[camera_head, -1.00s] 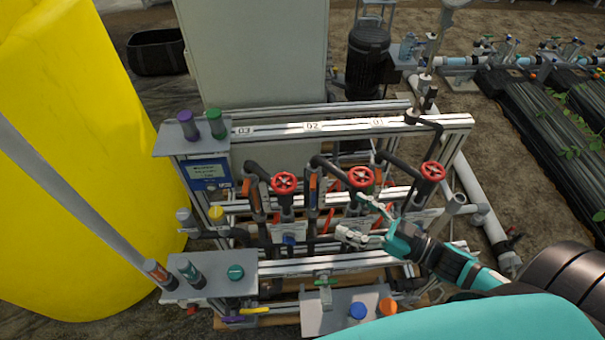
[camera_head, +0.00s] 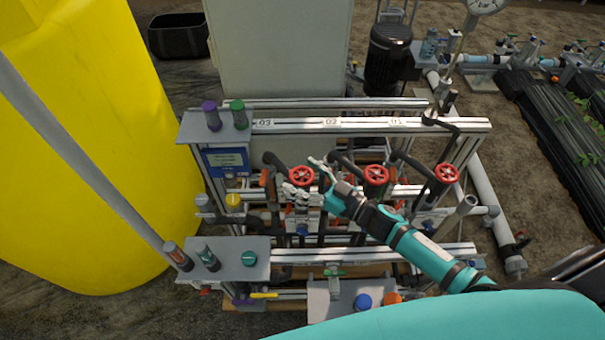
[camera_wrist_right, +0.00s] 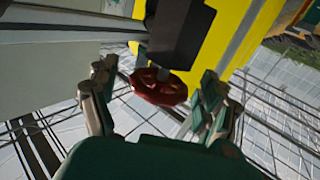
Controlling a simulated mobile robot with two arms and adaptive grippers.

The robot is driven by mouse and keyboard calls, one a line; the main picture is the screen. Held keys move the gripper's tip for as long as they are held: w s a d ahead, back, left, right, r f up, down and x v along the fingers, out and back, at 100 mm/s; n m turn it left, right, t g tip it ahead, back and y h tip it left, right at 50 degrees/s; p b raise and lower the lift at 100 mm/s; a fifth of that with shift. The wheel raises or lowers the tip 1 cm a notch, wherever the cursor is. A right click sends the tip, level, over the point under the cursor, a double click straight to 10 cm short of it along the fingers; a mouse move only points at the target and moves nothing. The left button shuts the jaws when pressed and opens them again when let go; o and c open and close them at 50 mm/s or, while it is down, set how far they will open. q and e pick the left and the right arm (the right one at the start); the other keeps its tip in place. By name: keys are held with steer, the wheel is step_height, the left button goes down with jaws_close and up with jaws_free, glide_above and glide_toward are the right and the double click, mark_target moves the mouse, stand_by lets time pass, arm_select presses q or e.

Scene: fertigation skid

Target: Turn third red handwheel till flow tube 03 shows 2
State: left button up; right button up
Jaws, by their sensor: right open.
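Three red handwheels stand in a row on the skid. The third handwheel (camera_head: 302,176), at the left under label 03 (camera_head: 264,123), also shows in the right wrist view (camera_wrist_right: 160,88). My right gripper (camera_head: 310,177) is open beside this wheel. In the right wrist view the wheel lies between the two spread fingers (camera_wrist_right: 155,92), with gaps on both sides. No grip on its rim shows. The reading of flow tube 03 cannot be made out. My left gripper is not in view.
The middle handwheel (camera_head: 376,175) and the right handwheel (camera_head: 447,173) sit close by, the middle one next to my right forearm. Dark pipes and metal rails (camera_head: 350,127) crowd around the wheels. A yellow tank (camera_head: 90,150) stands at the left.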

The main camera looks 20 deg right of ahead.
steer(key=shift+w+a, duration=0.1)
steer(key=shift+a, duration=0.1)
steer(key=c, duration=1.2)
steer(key=shift+o, duration=0.2)
steer(key=shift+d+n+g+y, duration=0.1)
steer(key=shift+n+g+y, duration=0.9)
steer(key=shift+g+y, duration=0.15)
steer(key=o, duration=1.2)
steer(key=shift+c, duration=0.2)
steer(key=v, duration=0.7)
steer(key=shift+d, duration=0.2)
